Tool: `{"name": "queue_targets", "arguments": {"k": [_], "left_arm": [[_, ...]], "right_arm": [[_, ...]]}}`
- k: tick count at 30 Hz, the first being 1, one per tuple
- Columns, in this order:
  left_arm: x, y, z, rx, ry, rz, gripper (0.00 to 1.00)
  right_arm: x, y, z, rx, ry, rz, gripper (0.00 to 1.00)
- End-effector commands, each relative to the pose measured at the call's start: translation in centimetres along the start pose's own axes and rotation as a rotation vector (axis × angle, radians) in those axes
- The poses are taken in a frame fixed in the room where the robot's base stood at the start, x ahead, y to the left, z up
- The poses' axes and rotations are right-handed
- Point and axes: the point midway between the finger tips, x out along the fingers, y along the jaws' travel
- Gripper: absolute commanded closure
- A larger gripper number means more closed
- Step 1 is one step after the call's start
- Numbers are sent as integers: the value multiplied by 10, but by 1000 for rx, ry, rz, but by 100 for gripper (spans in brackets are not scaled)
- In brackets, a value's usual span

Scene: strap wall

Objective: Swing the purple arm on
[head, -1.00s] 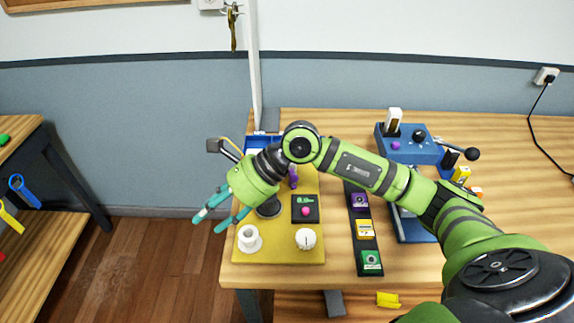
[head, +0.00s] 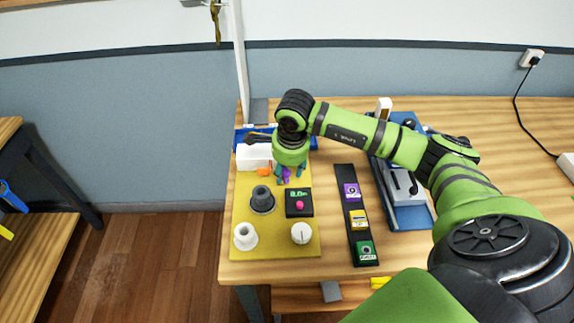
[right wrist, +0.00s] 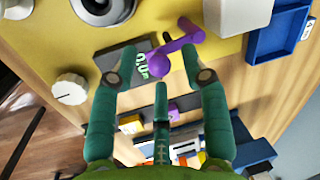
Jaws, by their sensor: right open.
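The purple arm (head: 286,174) is a small lever with a round knob at one end, mounted on the yellow board (head: 272,236). In the head view it is mostly hidden by my right gripper (head: 289,177). In the right wrist view the purple arm (right wrist: 177,47) shows fully, its knob close to the fingertips. My right gripper (right wrist: 163,76) is open, pointing down at the board, its teal fingers spread on either side of the knob. I see no grip on it; whether a finger touches it I cannot tell. My left gripper is not in view.
A black display panel (head: 299,203) with a pink button sits just in front. A white box (head: 254,157) stands behind left. A black strip (head: 345,182) lies to the right.

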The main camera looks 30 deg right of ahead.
Motion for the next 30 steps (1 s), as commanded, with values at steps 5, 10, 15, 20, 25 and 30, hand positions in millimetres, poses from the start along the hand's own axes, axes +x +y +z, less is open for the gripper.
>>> {"name": "queue_targets", "arguments": {"k": [5, 10, 15, 20, 25, 30], "left_arm": [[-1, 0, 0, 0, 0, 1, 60], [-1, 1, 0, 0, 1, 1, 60], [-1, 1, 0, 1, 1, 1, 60], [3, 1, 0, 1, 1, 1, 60], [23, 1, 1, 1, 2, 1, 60], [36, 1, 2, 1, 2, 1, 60]], "right_arm": [[4, 0, 0, 0, 0, 0, 54], [4, 0, 0, 0, 0, 0, 70], [4, 0, 0, 0, -1, 0, 100], [5, 0, 2, 13, 1, -1, 100], [9, -2, 9, 136, 24, -2, 100], [8, -4, 15, 269, 50, -2, 100]]}}
